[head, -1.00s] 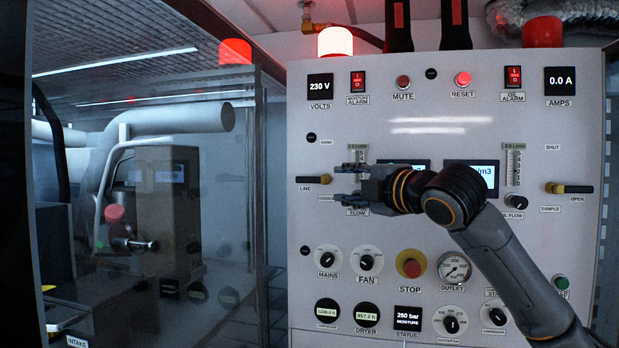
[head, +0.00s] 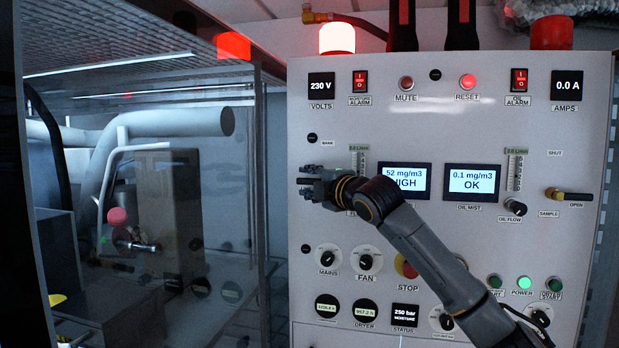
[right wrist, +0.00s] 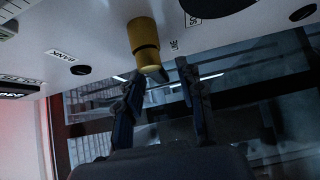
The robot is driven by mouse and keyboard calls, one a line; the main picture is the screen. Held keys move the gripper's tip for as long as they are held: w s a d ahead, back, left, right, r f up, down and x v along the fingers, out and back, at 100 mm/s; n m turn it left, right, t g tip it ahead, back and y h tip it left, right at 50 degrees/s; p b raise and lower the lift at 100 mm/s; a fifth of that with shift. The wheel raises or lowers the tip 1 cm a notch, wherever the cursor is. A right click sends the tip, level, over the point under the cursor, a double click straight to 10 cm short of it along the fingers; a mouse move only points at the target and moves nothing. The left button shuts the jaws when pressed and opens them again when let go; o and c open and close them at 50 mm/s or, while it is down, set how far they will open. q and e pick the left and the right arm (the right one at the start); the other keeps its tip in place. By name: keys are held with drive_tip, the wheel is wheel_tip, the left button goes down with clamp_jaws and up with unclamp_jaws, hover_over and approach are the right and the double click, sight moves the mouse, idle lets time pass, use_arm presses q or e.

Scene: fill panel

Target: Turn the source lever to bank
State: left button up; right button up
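The source lever shows in the right wrist view as a brass cylinder (right wrist: 143,38) standing out from the panel, between a BANK label (right wrist: 67,55) and a partly cut-off label on its other side. My right gripper (right wrist: 160,82) is open there, with a finger on each side of the lever's outer end. I cannot tell whether either finger touches it. In the head view, my right gripper (head: 308,188) is at the panel's left side, below the BANK label (head: 327,143), and hides the lever. My left gripper is not in view.
The white panel (head: 450,130) carries two lit displays, reading HIGH (head: 404,181) and OK (head: 471,181). Knobs sit below my right arm, and a brass SAMPLE lever (head: 555,193) is at the right. A glass-walled enclosure (head: 150,200) is left of the panel.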

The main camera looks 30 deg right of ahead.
clamp_jaws()
